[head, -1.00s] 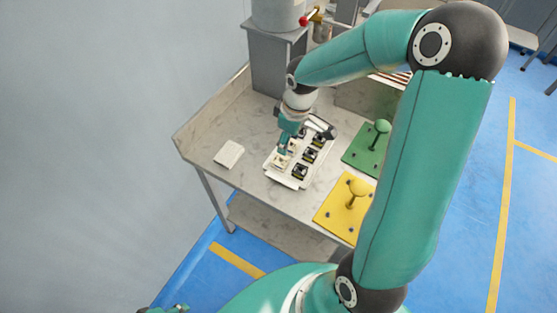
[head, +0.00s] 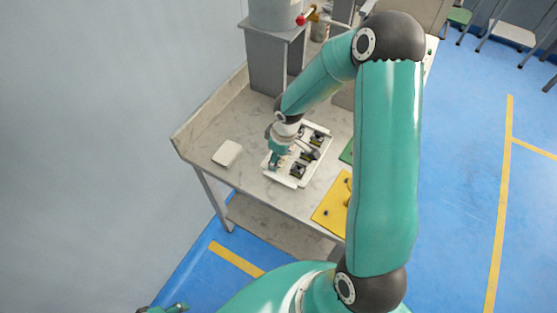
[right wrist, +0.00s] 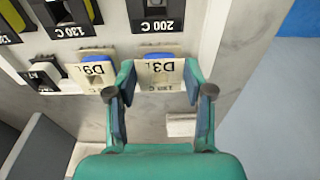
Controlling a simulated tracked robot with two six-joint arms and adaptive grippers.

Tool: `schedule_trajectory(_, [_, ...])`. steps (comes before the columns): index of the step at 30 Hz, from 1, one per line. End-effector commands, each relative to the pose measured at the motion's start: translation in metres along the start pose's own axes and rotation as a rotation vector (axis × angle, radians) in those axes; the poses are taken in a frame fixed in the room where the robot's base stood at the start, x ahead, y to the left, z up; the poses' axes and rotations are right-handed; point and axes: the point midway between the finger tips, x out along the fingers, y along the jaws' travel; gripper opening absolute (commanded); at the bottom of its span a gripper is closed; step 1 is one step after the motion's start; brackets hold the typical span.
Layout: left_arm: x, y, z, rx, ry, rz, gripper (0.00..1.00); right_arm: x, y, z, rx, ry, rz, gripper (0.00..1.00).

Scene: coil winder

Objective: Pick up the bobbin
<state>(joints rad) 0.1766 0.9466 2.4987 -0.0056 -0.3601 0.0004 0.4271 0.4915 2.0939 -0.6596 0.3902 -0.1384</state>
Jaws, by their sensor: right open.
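The white tray (head: 287,181) lies on the grey table and holds several small pieces in slots. In the right wrist view a cream piece with a blue part, marked D3 (right wrist: 161,78), sits between my right fingers. A similar cream piece marked D9 (right wrist: 97,72) sits just left of it. Black pieces marked 130 C and 200 C (right wrist: 160,12) stand beyond. I cannot tell which piece is meant by the bobbin. My right gripper (right wrist: 159,70) is open, its fingers either side of D3; it also shows over the tray's left part (head: 276,163). A bit of my left gripper (head: 165,308) shows at the bottom edge.
A white block (head: 227,153) lies on the table (head: 208,123) left of the tray. A yellow plate (head: 328,214) lies to the tray's right, partly behind my right arm. A grey pedestal (head: 266,62) stands at the back. A wall bounds the left.

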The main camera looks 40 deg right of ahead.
Motion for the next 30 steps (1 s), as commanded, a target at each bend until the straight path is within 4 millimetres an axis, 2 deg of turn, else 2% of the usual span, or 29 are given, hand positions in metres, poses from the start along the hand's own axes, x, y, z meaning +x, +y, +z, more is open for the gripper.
schedule_trajectory(3, [0.000, 0.000, 0.000, 0.000, 0.000, 0.000, 0.40, 0.000, 0.000, 0.000, 0.000, 0.000, 0.000, 0.52])
schedule_trajectory(4, [0.000, 0.000, 0.000, 0.000, 0.000, 0.000, 0.40, 0.000, 0.000, 0.000, 0.000, 0.000, 0.000, 0.49])
schedule_trajectory(11, [0.000, 0.000, 0.000, 0.000, 0.000, 0.000, 0.40, -0.001, 0.000, 0.000, 0.001, 0.000, 0.000, 0.11])
schedule_trajectory(23, [-0.001, 0.000, 0.000, 0.000, 0.000, 0.000, 0.40, -0.007, 0.001, -0.001, 0.003, 0.002, 0.002, 0.11])
schedule_trajectory(26, [-0.002, 0.001, 0.000, 0.000, 0.000, 0.000, 0.40, -0.015, 0.001, -0.002, 0.001, 0.002, 0.003, 0.11])
schedule_trajectory(30, [-0.004, 0.002, 0.000, 0.000, 0.000, 0.000, 0.40, -0.035, 0.001, -0.005, 0.003, 0.004, 0.003, 0.11])
